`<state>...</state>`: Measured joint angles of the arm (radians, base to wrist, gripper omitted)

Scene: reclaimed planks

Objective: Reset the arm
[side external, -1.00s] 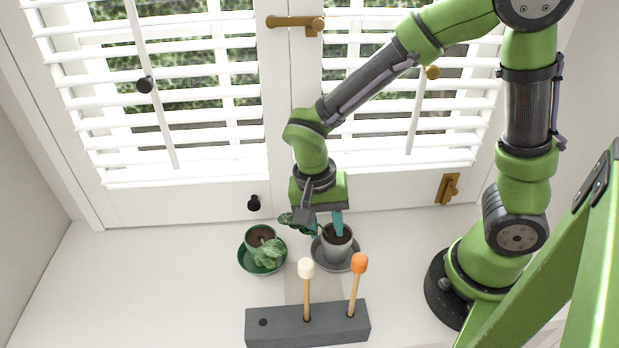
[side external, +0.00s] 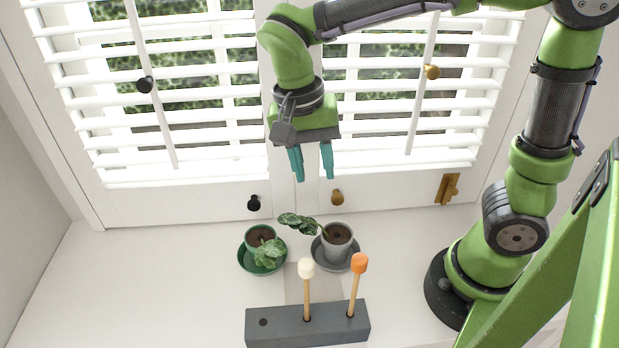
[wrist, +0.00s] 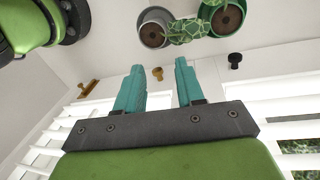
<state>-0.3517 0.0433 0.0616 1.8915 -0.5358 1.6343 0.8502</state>
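My gripper (side external: 312,176) hangs in front of the white window shutters, well above the sill, with its two teal fingers spread apart. In the wrist view the same fingers (wrist: 158,72) stand apart with nothing between them. My gripper is empty and touches nothing that I can see.
A grey pot (side external: 337,250) and a green pot (side external: 251,241) with leafy plants stand on saucers below my gripper. A dark grey block (side external: 285,328) holds a white-tipped stick (side external: 307,290) and an orange-tipped stick (side external: 355,290) upright. White shutters (side external: 190,110) are behind. The left sill is clear.

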